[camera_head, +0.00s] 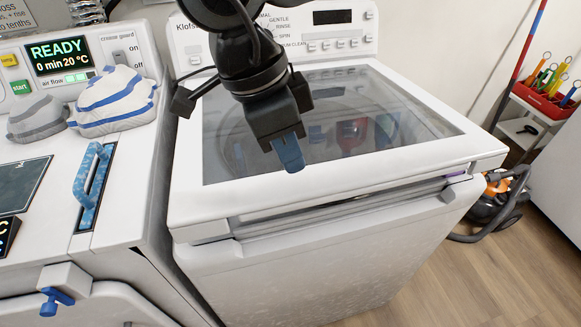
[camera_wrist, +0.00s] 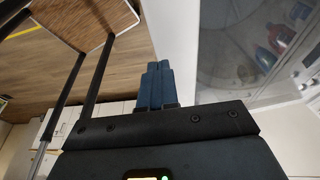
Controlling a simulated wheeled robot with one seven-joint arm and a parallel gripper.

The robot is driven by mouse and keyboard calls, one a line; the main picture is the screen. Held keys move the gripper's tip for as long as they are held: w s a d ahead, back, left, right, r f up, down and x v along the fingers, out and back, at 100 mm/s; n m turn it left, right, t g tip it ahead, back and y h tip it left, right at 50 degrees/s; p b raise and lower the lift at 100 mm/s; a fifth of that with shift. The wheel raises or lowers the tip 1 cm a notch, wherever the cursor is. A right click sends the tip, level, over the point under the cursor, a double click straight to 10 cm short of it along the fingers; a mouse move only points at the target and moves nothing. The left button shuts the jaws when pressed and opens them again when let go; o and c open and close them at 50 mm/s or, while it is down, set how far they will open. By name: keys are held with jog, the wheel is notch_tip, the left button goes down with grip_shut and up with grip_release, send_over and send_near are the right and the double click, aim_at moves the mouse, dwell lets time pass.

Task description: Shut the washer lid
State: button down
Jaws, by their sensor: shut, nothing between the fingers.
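The white washer (camera_head: 330,265) stands in the middle of the head view. Its lid (camera_head: 450,150), white-framed with a dark glass pane, lies low over the top, and a gap shows along its front edge above the body. Part of the lid's pane (camera_wrist: 250,50) also shows in the wrist view at the right. My gripper (camera_head: 290,155), with blue fingers, is above the lid, pointing down. The fingers (camera_wrist: 158,80) are together and empty. I cannot tell from these views whether they touch the lid.
A machine with a lit READY display (camera_head: 62,55) stands close on the left, with cloths (camera_head: 115,100) and a blue handle (camera_head: 92,185). An orange vacuum (camera_head: 495,195) and a red tool caddy (camera_head: 545,100) are at the right. Wooden floor (camera_head: 450,275) is open at front right.

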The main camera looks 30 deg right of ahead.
aim_at(289, 199)
jog(key=shift+s+a+f+p, duration=0.1)
jog(key=shift+s+f+p, duration=0.1)
jog(key=shift+f, duration=0.8)
jog(key=shift+s+f+p, duration=0.1)
jog(key=shift+f+p, duration=0.1)
jog(key=shift+f, duration=0.8)
jog(key=f+b, duration=0.6)
jog(key=shift+s+a+f, duration=0.1)
jog(key=shift+s+f, duration=0.1)
jog(key=shift+s, duration=0.15)
jog(key=shift+r, duration=0.1)
jog(key=shift+w+r, duration=0.1)
jog(key=shift+r, duration=0.35)
jog(key=s+v, duration=0.1)
jog(key=v, duration=1.1)
jog(key=shift+s+r, duration=0.3)
jog(key=shift+r, duration=0.25)
